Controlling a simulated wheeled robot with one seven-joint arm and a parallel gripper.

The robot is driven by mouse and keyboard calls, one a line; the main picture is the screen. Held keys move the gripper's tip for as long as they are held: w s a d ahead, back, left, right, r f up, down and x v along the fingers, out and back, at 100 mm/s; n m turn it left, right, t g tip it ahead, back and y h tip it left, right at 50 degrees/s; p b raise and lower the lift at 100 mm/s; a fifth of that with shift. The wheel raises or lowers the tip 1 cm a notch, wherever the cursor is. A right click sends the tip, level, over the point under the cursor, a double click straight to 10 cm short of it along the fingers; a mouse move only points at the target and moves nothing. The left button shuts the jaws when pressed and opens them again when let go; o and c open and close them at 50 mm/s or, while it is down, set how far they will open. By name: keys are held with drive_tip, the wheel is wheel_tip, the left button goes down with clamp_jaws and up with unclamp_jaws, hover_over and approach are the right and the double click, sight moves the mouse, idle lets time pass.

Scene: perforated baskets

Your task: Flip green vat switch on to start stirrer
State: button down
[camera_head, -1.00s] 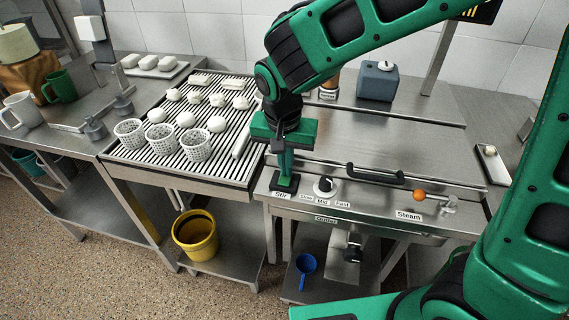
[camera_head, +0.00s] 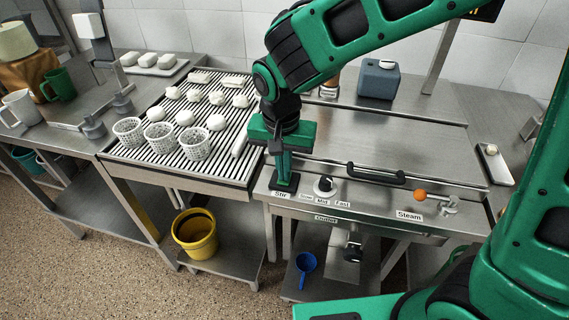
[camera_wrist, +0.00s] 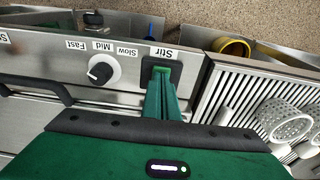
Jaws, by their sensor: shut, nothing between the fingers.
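The stir switch (camera_wrist: 160,70) is a green rocker in a black square housing, beside the "Stir" label, on the vat's front panel. The label (camera_head: 281,194) also shows in the head view. My gripper (camera_head: 285,180) points down at the switch with its fingers shut and empty. In the wrist view the fingertips (camera_wrist: 162,84) are at the rocker and appear to touch it. They cover part of it, so I cannot tell which way it is tipped. The steel vat (camera_head: 385,140) has a closed flat lid with a black handle.
A speed knob (camera_head: 324,187) marked Slow, Mid, Fast sits right of the switch. An orange-knobbed steam lever (camera_head: 421,195) is farther right. White perforated baskets (camera_head: 195,144) stand on the slatted drain rack at left. A yellow bucket (camera_head: 196,240) is on the shelf below.

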drive_tip(key=shift+r, duration=0.35)
wheel_tip(320, 180, up, 13)
drive_tip(key=s, duration=0.2)
drive_tip(key=shift+s+a, duration=0.15)
drive_tip(key=shift+a, duration=0.25)
drive_tip(key=shift+w+d+r+t, duration=0.1)
drive_tip(key=shift+w+r+t, duration=0.05)
drive_tip(key=shift+w, duration=0.25)
drive_tip(key=shift+w+d+r+t, duration=0.1)
drive_tip(key=shift+w+t, duration=0.05)
drive_tip(key=shift+w, duration=0.2)
drive_tip(key=f, duration=0.4)
drive_tip(key=w+f, duration=0.1)
drive_tip(key=f, duration=0.4)
drive_tip(key=w+f, duration=0.1)
drive_tip(key=f, duration=0.4)
drive_tip(key=shift+w+d, duration=0.15)
drive_tip(key=shift+d, duration=0.2)
